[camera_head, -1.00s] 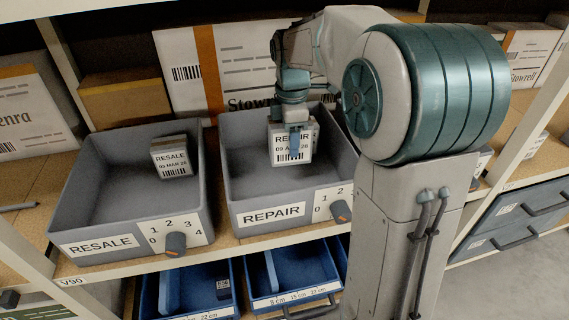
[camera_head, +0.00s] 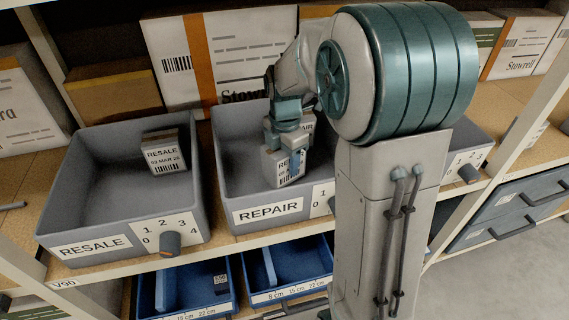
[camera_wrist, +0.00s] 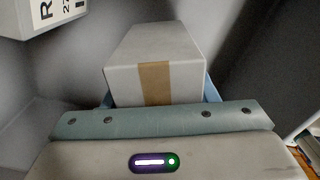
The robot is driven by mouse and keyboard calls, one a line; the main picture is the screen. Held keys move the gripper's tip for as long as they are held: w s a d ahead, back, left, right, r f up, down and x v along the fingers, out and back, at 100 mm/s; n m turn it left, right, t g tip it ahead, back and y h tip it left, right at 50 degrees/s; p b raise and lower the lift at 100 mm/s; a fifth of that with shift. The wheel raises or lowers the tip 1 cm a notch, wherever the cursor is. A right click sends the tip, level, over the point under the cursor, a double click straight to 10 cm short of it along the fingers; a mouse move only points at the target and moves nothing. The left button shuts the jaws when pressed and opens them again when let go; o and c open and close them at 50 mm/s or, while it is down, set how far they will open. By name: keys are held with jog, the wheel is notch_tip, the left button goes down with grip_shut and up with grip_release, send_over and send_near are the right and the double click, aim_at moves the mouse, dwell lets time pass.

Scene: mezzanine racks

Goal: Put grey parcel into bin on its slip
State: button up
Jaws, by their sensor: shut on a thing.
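The grey parcel (camera_head: 287,170) has a white slip with a barcode; its wording is mostly covered by a finger now. The wrist view shows the parcel (camera_wrist: 155,60) as a pale box with brown tape. My gripper (camera_head: 288,148) is shut on it, inside the front part of the grey bin labelled REPAIR (camera_head: 268,212). The parcel is slightly tilted in the head view; I cannot tell whether it touches the bin floor. Another parcel (camera_head: 308,122), its slip ending in "PAIR", stands behind it, partly hidden by my gripper. It also shows upper left in the wrist view (camera_wrist: 55,12).
Each bin has a numbered dial. A third bin (camera_head: 470,150) is partly hidden behind my arm. Large cartons (camera_head: 190,65) stand behind. Blue drawers (camera_head: 185,290) sit below.

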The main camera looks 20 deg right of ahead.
jog(key=shift+f, duration=0.8)
jog(key=shift+f, duration=0.15)
jog(key=o, duration=1.2)
notch_tip(320, 180, up, 12)
jog(key=shift+p, duration=0.8)
jog(key=shift+r, duration=0.2)
